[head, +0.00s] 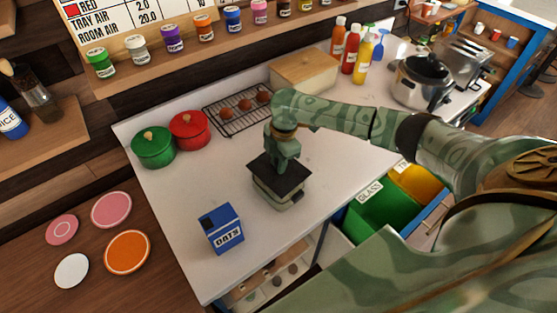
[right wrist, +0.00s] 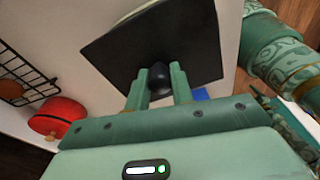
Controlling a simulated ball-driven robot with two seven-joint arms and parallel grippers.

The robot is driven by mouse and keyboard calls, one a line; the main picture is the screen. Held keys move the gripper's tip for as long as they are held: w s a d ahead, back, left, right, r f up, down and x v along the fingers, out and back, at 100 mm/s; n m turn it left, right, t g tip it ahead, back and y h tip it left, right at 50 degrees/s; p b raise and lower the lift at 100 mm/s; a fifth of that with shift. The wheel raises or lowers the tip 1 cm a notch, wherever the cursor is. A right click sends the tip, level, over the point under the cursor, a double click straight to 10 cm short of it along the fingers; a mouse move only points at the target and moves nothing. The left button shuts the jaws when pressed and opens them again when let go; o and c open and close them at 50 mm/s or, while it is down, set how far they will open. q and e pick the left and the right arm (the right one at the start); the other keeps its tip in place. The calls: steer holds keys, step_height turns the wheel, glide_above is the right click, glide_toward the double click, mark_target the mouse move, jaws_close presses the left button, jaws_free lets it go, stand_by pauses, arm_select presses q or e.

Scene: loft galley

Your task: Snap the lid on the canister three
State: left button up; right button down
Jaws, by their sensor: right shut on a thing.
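My right gripper (head: 284,158) is shut on the dark knob (right wrist: 160,80) of a flat, square, black lid (head: 264,172). The lid also fills the upper middle of the right wrist view (right wrist: 120,58). Directly under the lid is a pale grey-green, squarish canister (head: 272,197) on the white counter, with a small dark part at its right side. The lid covers the canister's top, and I cannot tell whether a thin gap is left between them. My left gripper is not in view.
A blue oats box (head: 221,229) stands in front and left of the canister. Green (head: 153,149) and red (head: 190,131) pots and a wire rack (head: 238,112) stand behind. Counter right of the canister is clear.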

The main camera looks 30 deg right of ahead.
steer(key=shift+f+p, duration=0.15)
steer(key=shift+p, duration=0.65)
stand_by(0.7)
steer(key=c, duration=0.7)
jaws_free()
steer(key=shift+o, duration=0.2)
step_height(320, 180, up, 7)
steer(key=p, duration=0.8)
steer(key=shift+p, duration=0.3)
jaws_close()
